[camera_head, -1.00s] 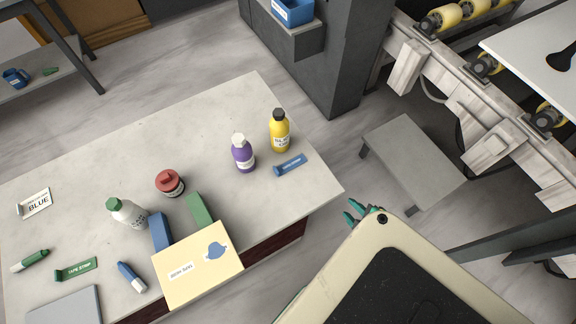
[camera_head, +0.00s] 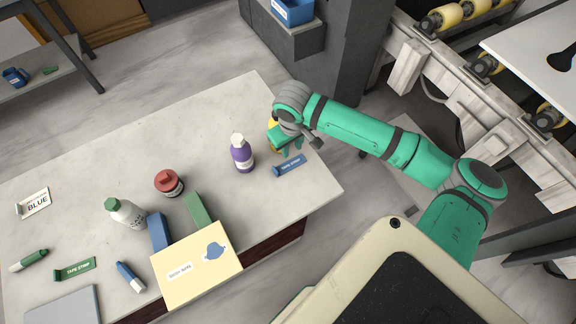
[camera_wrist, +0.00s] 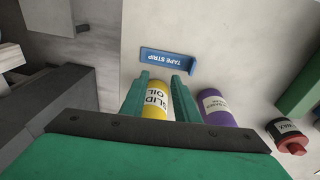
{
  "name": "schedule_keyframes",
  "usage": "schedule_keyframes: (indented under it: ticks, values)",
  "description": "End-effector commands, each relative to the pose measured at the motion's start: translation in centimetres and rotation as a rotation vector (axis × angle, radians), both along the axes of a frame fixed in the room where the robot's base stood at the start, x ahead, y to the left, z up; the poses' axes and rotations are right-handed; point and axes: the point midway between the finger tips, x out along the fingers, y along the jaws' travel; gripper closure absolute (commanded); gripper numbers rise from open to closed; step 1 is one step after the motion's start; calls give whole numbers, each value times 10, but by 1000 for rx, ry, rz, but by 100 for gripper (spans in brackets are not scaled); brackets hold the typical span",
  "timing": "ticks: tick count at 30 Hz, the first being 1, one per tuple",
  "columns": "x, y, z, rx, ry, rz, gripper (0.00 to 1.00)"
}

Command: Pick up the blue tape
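The blue tape (camera_head: 289,165), a flat strip labelled "TAPE STRIP", lies on the stone slab near its right corner. In the wrist view the blue tape (camera_wrist: 168,59) lies just ahead of the fingertips. My gripper (camera_head: 285,146) is above the slab, just behind and left of the tape in the head view. In the wrist view my gripper (camera_wrist: 163,76) has its two green fingers apart, with nothing held. The yellow bottle (camera_wrist: 157,102) shows between the fingers; the arm mostly hides it in the head view. I cannot tell whether the fingers touch it.
A purple bottle (camera_head: 242,153) stands left of the gripper, close to the right finger in the wrist view. A red-lidded jar (camera_head: 169,184), a white bottle (camera_head: 127,213), a cream box (camera_head: 197,266) and a green tape strip (camera_head: 75,269) are further left. The slab's right edge is near the tape.

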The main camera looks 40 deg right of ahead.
Motion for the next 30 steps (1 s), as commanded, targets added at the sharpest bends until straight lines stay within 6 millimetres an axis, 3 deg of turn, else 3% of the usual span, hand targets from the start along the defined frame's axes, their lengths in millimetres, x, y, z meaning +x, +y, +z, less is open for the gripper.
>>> schedule_keyframes:
  ticks: [1, 4, 10, 21, 30]
  values:
    - [10, 16, 7, 29, 23, -3, 72]
    - [18, 38, 17, 70, 67, -16, 72]
    - [23, 56, 23, 103, 106, -26, 72]
    - [21, 57, -23, 104, 108, -27, 72]
    - [19, 59, -45, 104, 107, -27, 72]
